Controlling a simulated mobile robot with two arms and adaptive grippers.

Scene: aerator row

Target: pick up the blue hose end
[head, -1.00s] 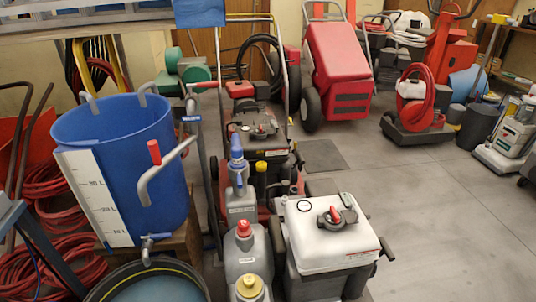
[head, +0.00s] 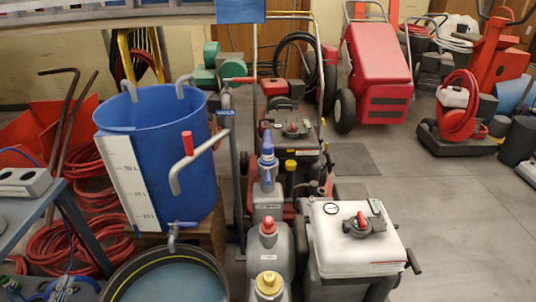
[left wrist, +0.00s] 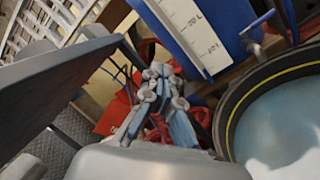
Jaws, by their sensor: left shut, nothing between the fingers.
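A thin blue hose (head: 20,152) loops over the grey block on the bench at the left of the head view. A thin blue line also runs down beside the bench leg; I cannot make out a clear hose end. My left gripper (head: 62,286) is low at the bottom left of the head view, partly cut off. In the left wrist view my left gripper (left wrist: 157,72) has its fingers shut together with nothing between them. A thin blue strand shows just left of the fingertips there. My right gripper is not in view.
A blue graduated tank (head: 165,150) stands right of the bench (head: 22,215), above a black-rimmed round tub (head: 215,268). Red hose coils (head: 65,245) lie on the floor behind the gripper. Grey bottles and machines fill the middle; open floor is at right.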

